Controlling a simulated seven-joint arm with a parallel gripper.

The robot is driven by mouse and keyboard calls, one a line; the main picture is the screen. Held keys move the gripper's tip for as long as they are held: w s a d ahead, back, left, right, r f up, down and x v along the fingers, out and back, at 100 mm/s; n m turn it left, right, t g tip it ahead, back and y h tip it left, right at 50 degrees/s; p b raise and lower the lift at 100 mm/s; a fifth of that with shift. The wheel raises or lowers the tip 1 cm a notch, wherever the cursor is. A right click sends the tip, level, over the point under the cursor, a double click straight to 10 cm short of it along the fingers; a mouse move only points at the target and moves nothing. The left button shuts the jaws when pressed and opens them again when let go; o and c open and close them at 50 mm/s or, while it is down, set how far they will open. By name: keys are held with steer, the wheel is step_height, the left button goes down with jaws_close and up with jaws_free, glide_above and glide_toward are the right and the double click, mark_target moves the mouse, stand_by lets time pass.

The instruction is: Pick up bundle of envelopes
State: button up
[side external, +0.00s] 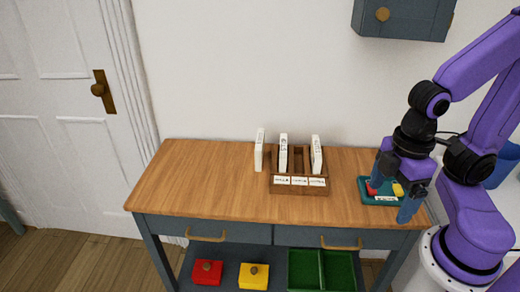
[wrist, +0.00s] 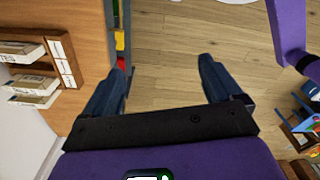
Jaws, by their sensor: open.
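Three white envelope bundles stand upright at a wooden sorter (side external: 298,190) with three white labels on its front. The left bundle (side external: 259,150) appears to stand at or just beyond the sorter's left side; I cannot tell if it is in a slot. The middle bundle (side external: 283,153) and right bundle (side external: 316,154) stand in slots. The wrist view shows the sorter (wrist: 62,62) and white bundles (wrist: 32,86) at the left edge. My gripper (side external: 393,190) is open and empty, right of the sorter. In the wrist view its fingers (wrist: 165,66) have only floor between them.
A teal tray (side external: 366,190) with red and yellow items lies on the wooden table (side external: 200,190), close to my gripper. A red box (side external: 207,272), yellow box (side external: 253,276) and green divided tray (side external: 320,270) are below. A wall cabinet (side external: 405,18) hangs above. The table's left is clear.

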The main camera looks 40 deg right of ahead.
steer(key=c, duration=0.5)
steer(key=shift+c, duration=0.2)
steer(key=shift+w, duration=0.1)
steer(key=w+a+f+n+t+h, duration=0.1)
steer(key=w+f+n+t+h, duration=0.2)
steer(key=w, duration=0.8)
steer(key=w+f+n+t+h, duration=0.1)
steer(key=w+f+n+h, duration=0.3)
steer(key=w, duration=0.7)
steer(key=n+t+h, duration=0.3)
steer(key=n+t, duration=0.2)
steer(key=n, duration=0.2)
glide_toward(259, 152)
steer(key=x, duration=0.9)
steer(key=shift+d, duration=0.15)
steer(key=shift+w+x, duration=0.25)
steer(key=shift+x, duration=2.7)
